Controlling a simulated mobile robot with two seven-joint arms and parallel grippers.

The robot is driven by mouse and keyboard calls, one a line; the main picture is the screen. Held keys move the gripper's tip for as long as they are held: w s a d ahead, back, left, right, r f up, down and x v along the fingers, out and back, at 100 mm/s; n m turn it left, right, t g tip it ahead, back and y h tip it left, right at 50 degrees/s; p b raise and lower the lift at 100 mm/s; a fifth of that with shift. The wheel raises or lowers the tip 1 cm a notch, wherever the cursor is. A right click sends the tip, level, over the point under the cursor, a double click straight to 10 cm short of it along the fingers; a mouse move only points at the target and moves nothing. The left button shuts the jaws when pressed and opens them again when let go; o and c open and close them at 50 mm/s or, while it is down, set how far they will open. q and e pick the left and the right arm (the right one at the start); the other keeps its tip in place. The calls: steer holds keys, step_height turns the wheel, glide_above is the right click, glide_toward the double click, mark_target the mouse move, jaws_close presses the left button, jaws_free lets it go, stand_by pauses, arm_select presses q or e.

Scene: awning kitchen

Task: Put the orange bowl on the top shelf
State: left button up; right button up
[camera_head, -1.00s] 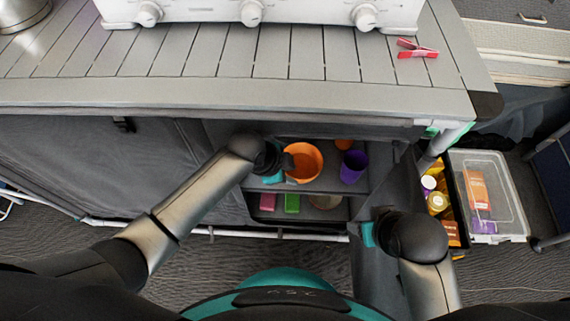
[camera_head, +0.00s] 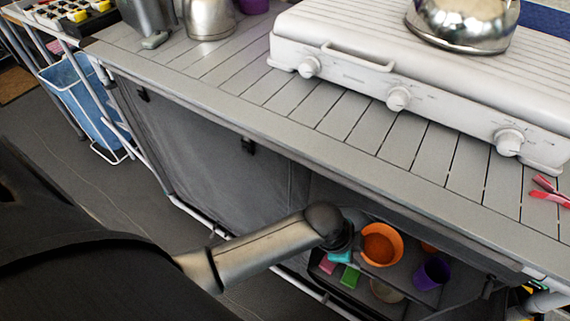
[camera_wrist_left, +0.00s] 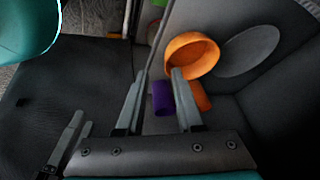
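The orange bowl (camera_head: 382,244) is tilted on the upper shelf inside the cabinet under the counter, its opening toward the head camera. It also shows in the left wrist view (camera_wrist_left: 192,54). My left gripper (camera_head: 348,238) is at the bowl's left side in the head view. In the left wrist view its two fingers (camera_wrist_left: 156,88) are apart. The right finger's tip overlaps the bowl's lower edge; contact cannot be told. Pale finger shapes at lower left, apparently my right gripper (camera_wrist_left: 62,145), are only partly visible. The right gripper is outside the head view.
A purple cup (camera_head: 432,273) and another orange object (camera_wrist_left: 201,95) stand near the bowl. Pink (camera_head: 328,264) and green (camera_head: 350,277) items are on the lower shelf. The counter (camera_head: 330,125) overhangs the cabinet and carries a white stove (camera_head: 440,85), a kettle (camera_head: 462,22) and red tongs (camera_head: 550,190).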

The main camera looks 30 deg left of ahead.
arm_select(q)
steer(key=s+a+f+n+y, duration=0.1)
steer(key=s+a+n+y, duration=0.2)
steer(key=s+a+n, duration=0.8)
steer(key=shift+a+n+y, duration=0.3)
steer(key=shift+a+y, duration=0.1)
steer(key=shift+a, duration=0.45)
steer(key=shift+f, duration=0.1)
